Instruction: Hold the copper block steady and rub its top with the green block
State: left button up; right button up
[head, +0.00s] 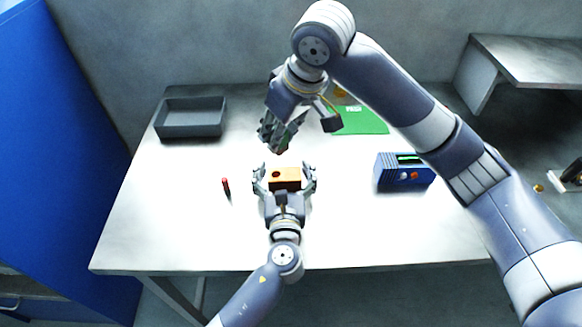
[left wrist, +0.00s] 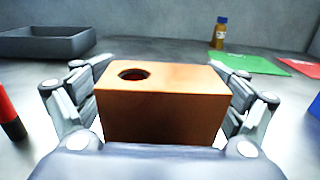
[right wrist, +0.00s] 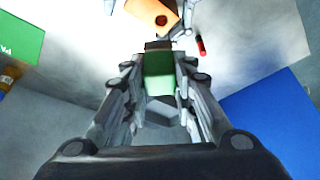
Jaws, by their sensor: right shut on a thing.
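The copper block (head: 286,178), orange with a round hole in its top, sits on the table. It also shows in the left wrist view (left wrist: 165,105). My left gripper (head: 285,175) is open, with its fingers on either side of the block and small gaps visible. My right gripper (head: 275,142) is shut on the green block (right wrist: 158,75), which has a dark end. It holds this block in the air, above and beyond the copper block and apart from it. Fingers mostly hide the green block in the head view.
A grey tray (head: 190,133) stands at the back left. A blue box (head: 403,175) stands at the right.

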pick_arm(q)
jog(key=s, duration=1.2)
